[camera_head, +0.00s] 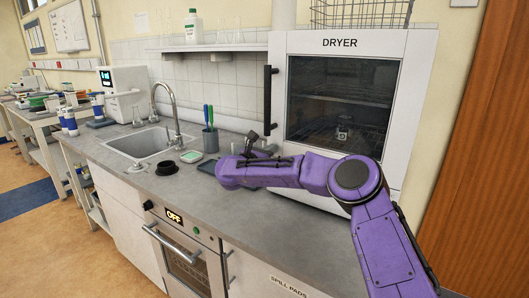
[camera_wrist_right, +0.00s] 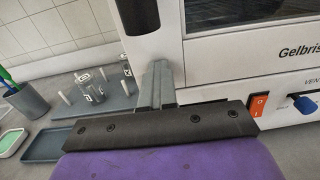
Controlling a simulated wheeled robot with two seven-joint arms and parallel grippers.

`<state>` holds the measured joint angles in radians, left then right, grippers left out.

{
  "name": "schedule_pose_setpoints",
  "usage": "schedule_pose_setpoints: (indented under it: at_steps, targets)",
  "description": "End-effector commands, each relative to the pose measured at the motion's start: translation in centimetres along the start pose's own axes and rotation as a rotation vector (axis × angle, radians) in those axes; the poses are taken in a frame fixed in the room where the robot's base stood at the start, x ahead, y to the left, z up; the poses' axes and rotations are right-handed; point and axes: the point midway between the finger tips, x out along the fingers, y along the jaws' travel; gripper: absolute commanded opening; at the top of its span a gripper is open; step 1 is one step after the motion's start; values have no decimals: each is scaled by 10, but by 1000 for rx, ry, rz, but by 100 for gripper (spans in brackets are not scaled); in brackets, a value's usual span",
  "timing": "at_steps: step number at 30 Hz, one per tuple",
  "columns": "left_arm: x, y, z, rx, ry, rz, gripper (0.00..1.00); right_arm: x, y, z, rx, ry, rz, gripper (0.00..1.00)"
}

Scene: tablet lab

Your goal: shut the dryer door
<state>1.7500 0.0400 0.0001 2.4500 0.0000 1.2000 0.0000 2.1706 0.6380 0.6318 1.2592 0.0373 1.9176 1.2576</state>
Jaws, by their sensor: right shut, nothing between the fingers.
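The dryer (camera_head: 417,60) is a white cabinet at the right of the counter. Its door has a dark glass window (camera_head: 335,100) and a black upright handle (camera_head: 267,95) on the left side. The door looks flush or nearly flush with the front; a small gap cannot be ruled out. My right gripper (camera_head: 258,140) is at the lower left of the door, below the handle. In the right wrist view its fingers (camera_wrist_right: 158,75) are together and empty, close to the door's lower left corner, just under the handle's lower end (camera_wrist_right: 138,14). Contact is unclear. My left gripper is out of view.
A red switch (camera_wrist_right: 259,104) and blue knob (camera_wrist_right: 304,104) sit on the dryer's lower panel. Left of the gripper are a peg rack (camera_wrist_right: 105,95), a grey pen cup (camera_head: 210,140) and a sink (camera_head: 150,143). The front counter is mostly clear.

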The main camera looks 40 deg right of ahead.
Motion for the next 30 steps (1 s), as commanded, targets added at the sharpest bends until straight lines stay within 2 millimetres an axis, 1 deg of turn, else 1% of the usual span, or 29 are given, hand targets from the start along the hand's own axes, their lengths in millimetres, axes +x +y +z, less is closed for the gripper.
schedule_pose_setpoints:
  at_steps: [1, 2, 4, 8, 12, 15, 18, 21, 23, 30]
  targets:
    - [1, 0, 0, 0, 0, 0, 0, 2, -2, 7, 11, -13, -6, 0]
    - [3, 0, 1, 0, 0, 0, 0, -1, -1, 7, 11, -14, -5, 0]
    - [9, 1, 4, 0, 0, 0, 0, -14, 3, 6, 10, -15, 3, 0]
    - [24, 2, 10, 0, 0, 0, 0, -56, 14, 1, 4, -14, 22, 0]
    - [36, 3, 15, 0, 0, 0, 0, -99, 14, 1, 3, -13, 25, 0]
    - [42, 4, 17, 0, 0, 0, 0, -123, 13, 1, 2, -11, 23, 0]
    - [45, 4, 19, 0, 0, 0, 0, -140, 11, 2, 1, -10, 22, 0]
    - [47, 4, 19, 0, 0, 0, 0, -149, 10, 2, 0, -8, 19, 0]
    - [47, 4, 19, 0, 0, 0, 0, -152, 9, 2, -1, -7, 18, 0]
    - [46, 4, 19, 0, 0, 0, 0, -153, 9, 3, -1, -6, 18, 0]
